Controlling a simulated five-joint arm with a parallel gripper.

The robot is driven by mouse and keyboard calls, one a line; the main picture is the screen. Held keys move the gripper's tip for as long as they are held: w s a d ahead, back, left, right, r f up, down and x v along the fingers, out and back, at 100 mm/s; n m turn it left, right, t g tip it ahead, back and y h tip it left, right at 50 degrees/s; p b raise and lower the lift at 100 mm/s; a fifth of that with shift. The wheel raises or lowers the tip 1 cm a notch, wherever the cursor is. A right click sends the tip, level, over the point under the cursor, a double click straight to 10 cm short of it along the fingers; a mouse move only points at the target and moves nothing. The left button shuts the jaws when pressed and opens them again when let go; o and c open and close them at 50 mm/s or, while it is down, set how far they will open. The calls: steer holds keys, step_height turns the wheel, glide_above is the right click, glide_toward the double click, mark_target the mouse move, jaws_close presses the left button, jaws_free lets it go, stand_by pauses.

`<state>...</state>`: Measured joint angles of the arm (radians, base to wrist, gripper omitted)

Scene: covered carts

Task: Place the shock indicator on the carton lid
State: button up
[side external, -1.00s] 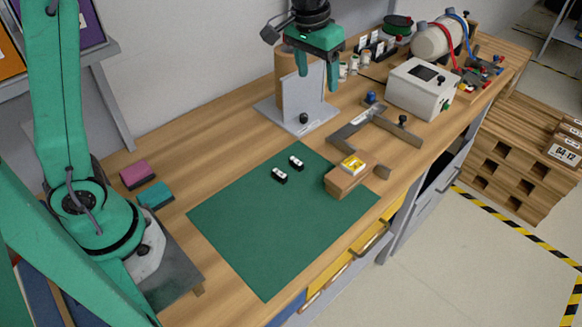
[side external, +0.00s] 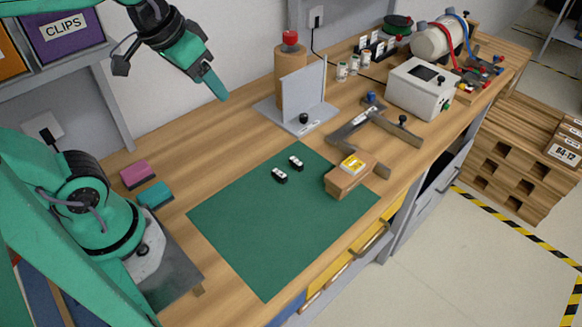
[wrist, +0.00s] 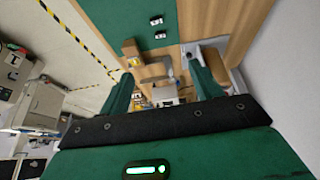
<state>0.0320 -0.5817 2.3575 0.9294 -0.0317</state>
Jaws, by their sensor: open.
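The small brown carton (side external: 347,183) stands near the right corner of the green mat (side external: 270,235). A yellow and white piece (side external: 352,163) lies flat on its lid; I cannot tell if it is the shock indicator or a label. Two small black and white pieces (side external: 279,175) (side external: 296,162) lie apart on the mat's far part. My gripper (side external: 217,92) is raised high at the upper left, well away from carton and mat. In the wrist view its fingers (wrist: 160,73) are spread with nothing held. The carton (wrist: 130,48) and small pieces (wrist: 157,20) show beyond them.
A grey upright plate on a base (side external: 303,95) and a wooden cylinder with a red top (side external: 290,68) stand behind the mat. A grey angled bracket (side external: 372,125) and white box (side external: 422,88) are right. Pink (side external: 136,174) and teal (side external: 155,195) blocks lie left.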

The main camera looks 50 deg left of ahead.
steer(key=shift+t, duration=0.3)
steer(key=shift+s+a+f, duration=0.15)
steer(key=shift+s+f, duration=0.15)
steer(key=shift+s, duration=0.3)
steer(key=shift+s+a+f, duration=0.1)
steer(key=shift+s+f, duration=0.2)
steer(key=shift+s, duration=0.35)
steer(key=shift+s+a+f, duration=0.15)
steer(key=shift+s+f, duration=0.15)
steer(key=shift+s, duration=0.3)
